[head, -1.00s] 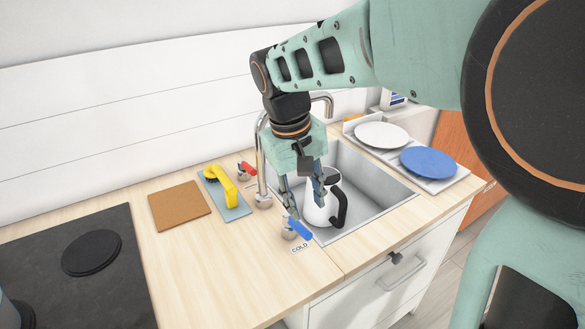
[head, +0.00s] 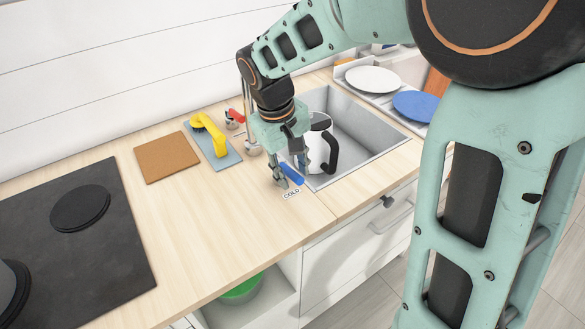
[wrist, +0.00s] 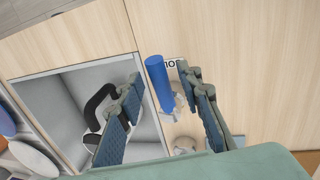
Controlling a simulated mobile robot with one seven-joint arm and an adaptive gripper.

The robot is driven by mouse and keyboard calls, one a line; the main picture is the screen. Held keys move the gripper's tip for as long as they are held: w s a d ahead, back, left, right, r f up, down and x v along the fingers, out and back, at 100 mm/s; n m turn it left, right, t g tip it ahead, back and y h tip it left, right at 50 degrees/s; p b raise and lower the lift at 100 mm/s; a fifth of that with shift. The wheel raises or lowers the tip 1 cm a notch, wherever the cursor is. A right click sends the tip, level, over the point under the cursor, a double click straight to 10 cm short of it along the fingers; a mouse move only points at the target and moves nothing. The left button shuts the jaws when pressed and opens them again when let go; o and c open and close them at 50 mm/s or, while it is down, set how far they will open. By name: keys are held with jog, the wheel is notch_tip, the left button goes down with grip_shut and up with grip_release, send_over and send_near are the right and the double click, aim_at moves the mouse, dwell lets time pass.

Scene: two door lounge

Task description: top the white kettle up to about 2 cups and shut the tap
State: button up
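The white kettle (head: 316,148) with a black handle stands upright in the sink (head: 368,126), partly hidden behind my gripper. It also shows in the wrist view (wrist: 91,115), partly covered by a finger. The cold tap's blue lever (head: 293,174) sits on the counter at the sink's left edge, by the COLD label. My gripper (head: 291,175) is low over this lever. In the wrist view its fingers are wide apart, with the blue lever (wrist: 158,80) between them and a gap on each side. The spout (head: 241,80) is mostly hidden, and I cannot see any water or the kettle's fill level.
The red lever (head: 237,115) stands farther back by the spout. A yellow brush (head: 212,134) on a blue-grey mat, a brown board (head: 166,157) and a black hob (head: 75,235) lie to the left. The front counter is clear.

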jog(key=shift+f, duration=0.1)
grip_shut()
dwell(0.4)
jog(key=shift+s+a+m+b, duration=0.15)
jog(key=shift+a+m+b, duration=0.4)
jog(key=shift+m, duration=0.35)
jog(key=shift+s+a+m+g, duration=0.15)
jog(key=shift+a+m+g, duration=0.25)
jog(key=shift+m, duration=0.8)
grip_release()
jog(key=shift+a, duration=0.1)
notch_tip(320, 180, up, 12)
jog(key=a, duration=0.2)
jog(key=shift+s, duration=0.3)
